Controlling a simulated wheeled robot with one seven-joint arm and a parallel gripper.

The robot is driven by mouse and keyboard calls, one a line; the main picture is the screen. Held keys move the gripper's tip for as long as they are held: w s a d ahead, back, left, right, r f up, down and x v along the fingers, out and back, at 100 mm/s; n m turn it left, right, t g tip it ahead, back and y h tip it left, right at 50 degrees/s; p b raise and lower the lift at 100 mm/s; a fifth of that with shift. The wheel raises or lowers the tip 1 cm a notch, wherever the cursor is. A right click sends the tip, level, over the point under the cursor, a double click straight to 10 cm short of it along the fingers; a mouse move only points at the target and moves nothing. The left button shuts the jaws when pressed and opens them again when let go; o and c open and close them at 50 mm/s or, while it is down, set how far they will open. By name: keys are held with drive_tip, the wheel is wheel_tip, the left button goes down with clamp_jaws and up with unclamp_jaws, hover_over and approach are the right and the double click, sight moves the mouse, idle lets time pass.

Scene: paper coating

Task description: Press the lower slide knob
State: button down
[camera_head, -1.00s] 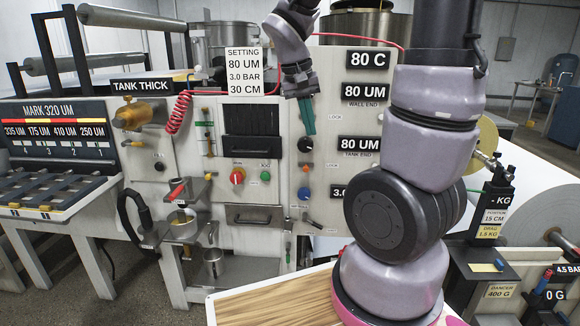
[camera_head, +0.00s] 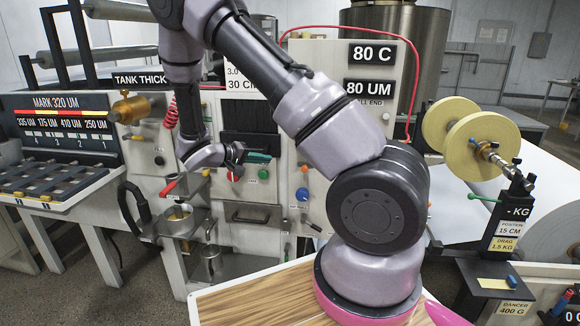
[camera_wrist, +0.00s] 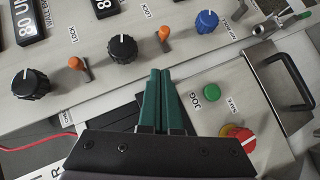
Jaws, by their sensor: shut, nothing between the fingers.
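My gripper (camera_head: 262,157) has green fingers, shut and empty, in front of the grey coater panel in the head view. In the wrist view, the fingertips (camera_wrist: 160,72) point up at the panel, below a black knob (camera_wrist: 122,48) and left of the green jog button (camera_wrist: 211,90). Another black knob (camera_wrist: 30,83) is at left and a blue knob (camera_wrist: 206,21) at upper right. Orange lock levers, one at left (camera_wrist: 77,64) and one at right (camera_wrist: 164,33), stand between the knobs. I cannot read which knob is the slide knob. Contact with the panel is not visible.
A red and yellow switch (camera_wrist: 243,140) and a metal handle (camera_wrist: 288,80) lie right of the fingers in the wrist view. A red hose (camera_head: 414,60) loops above the panel.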

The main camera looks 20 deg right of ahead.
sight(305, 168)
drive_tip(key=shift+w+a+f+t, duration=0.3)
drive_tip(key=shift+w+f, duration=0.05)
drive_tip(key=shift+w, duration=0.05)
drive_tip(key=shift+s+d+f+x, duration=0.1)
drive_tip(key=shift+s+x, duration=0.35)
drive_tip(key=shift+x, duration=1.7)
drive_tip(key=shift+s+d+f+x, duration=0.15)
drive_tip(key=shift+s+x, duration=0.3)
drive_tip(key=shift+x, duration=1.7)
drive_tip(key=shift+s+d+f+x, duration=0.1)
drive_tip(key=shift+s+x, duration=0.35)
drive_tip(key=shift+x, duration=1.65)
drive_tip(key=shift+s+d, duration=0.65)
drive_tip(key=shift+d, duration=0.3)
drive_tip(key=shift+s+d, duration=0.65)
drive_tip(key=shift+d, duration=0.25)
